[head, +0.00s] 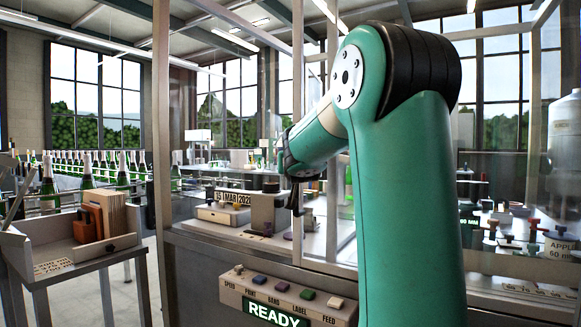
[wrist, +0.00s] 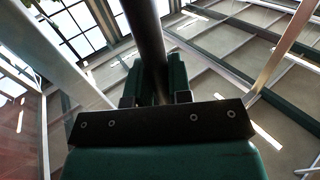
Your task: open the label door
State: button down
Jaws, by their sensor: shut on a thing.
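My gripper (head: 292,180) is beyond my green arm in the head view, at the glazed front of the machine. In the wrist view its two green fingers (wrist: 155,88) are shut on a dark round bar, which looks like the door handle (wrist: 148,35). The handle runs up and away between the fingers. A dark upright piece of it (head: 297,215) seems to show below my gripper in the head view. The label door's clear panel is hard to make out among pale posts (head: 298,90), and my arm covers part of this area. I cannot tell how far the door stands open.
A control panel (head: 285,295) with coloured buttons and a READY display is below. A date unit (head: 225,213) sits on the machine bed. A side stand (head: 75,258) with a box of cards is at left, and bottles (head: 100,165) line up behind. Knobs (head: 508,240) stand at right.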

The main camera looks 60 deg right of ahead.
jog(key=shift+s+f, duration=0.1)
jog(key=shift+s, duration=0.15)
jog(key=c, duration=1.1)
grip_release()
